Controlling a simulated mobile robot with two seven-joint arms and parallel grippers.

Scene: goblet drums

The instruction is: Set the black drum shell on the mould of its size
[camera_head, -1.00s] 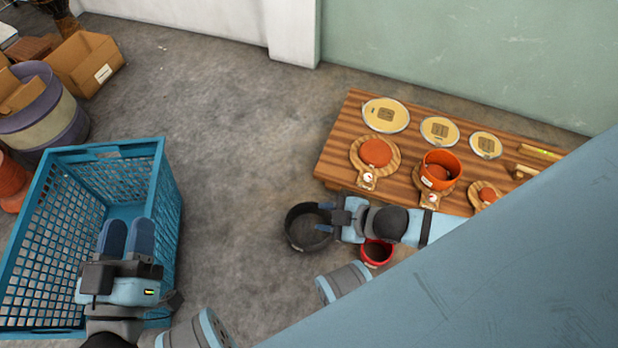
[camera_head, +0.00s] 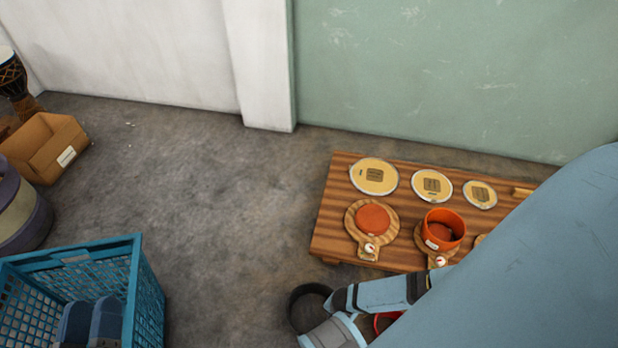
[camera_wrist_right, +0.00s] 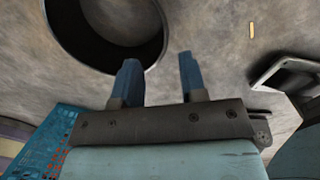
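The black drum shell (camera_head: 295,310) is an open ring on the floor in front of the low wooden table, partly hidden by my right arm. It also fills the upper left of the right wrist view (camera_wrist_right: 64,35). My right gripper (camera_wrist_right: 158,62) has its fingers apart at the shell's rim; the left finger overlaps the rim, and I cannot tell whether they touch. The large round orange mould (camera_head: 373,219) is bare on its board. The middle mould (camera_head: 440,232) has an orange shell (camera_head: 458,224) around it.
The blue crate (camera_head: 140,285) stands lower left. A small red shell (camera_head: 384,322) lies by my right arm, mostly hidden. Several yellow discs (camera_head: 374,176) lie along the table's (camera_head: 335,215) back. A third board (camera_head: 480,239) is mostly hidden. Floor left of the table is clear.

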